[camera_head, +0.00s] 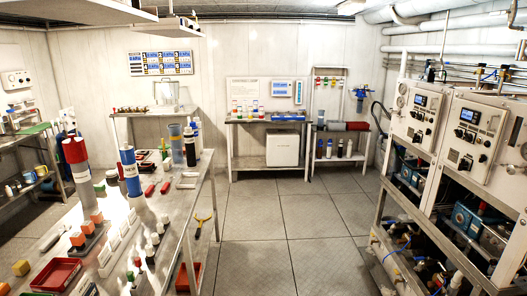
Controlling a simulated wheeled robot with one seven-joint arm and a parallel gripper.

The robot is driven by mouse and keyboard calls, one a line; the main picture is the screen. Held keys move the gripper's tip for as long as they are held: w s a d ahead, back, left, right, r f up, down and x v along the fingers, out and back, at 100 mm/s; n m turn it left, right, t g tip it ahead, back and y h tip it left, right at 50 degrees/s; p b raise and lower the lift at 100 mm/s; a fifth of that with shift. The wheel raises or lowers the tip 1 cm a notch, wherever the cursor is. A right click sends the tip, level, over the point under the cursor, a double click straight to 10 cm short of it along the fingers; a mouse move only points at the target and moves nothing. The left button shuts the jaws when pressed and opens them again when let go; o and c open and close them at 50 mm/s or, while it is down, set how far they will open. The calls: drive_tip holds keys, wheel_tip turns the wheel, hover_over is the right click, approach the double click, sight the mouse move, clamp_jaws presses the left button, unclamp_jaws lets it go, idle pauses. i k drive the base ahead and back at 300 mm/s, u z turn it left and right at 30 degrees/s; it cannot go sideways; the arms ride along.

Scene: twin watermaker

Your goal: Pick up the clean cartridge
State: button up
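A tall white cartridge with blue bands and a label that seems to read "NEW" (130,172) stands upright on the left workbench (165,240). A similar upright cartridge with a red top and red markings (79,172) stands to its left. Another upright cylinder, dark with a white band (190,147), stands farther back on the same bench. No cartridge is plainly marked as clean. The blue-banded one looks the most like a fresh one. My gripper is not in view.
A red tray (56,275), small bottles and blocks crowd the near bench. A yellow-handled tool (202,224) hangs at its right edge. The tiled floor (285,235) in the middle is clear. Machine panels (470,135) line the right side.

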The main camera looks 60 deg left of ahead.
sight(329, 146)
drive_tip(key=u, duration=0.65)
drive_tip(key=i, duration=1.1)
drive_tip(key=u, duration=1.35)
drive_tip(key=i, duration=2.45)
drive_tip(key=u, duration=0.25)
drive_tip(key=i, duration=2.6)
drive_tip(key=z, duration=0.85)
drive_tip(key=i, duration=1.45)
drive_tip(key=z, duration=1.55)
drive_tip(key=i, duration=2.45)
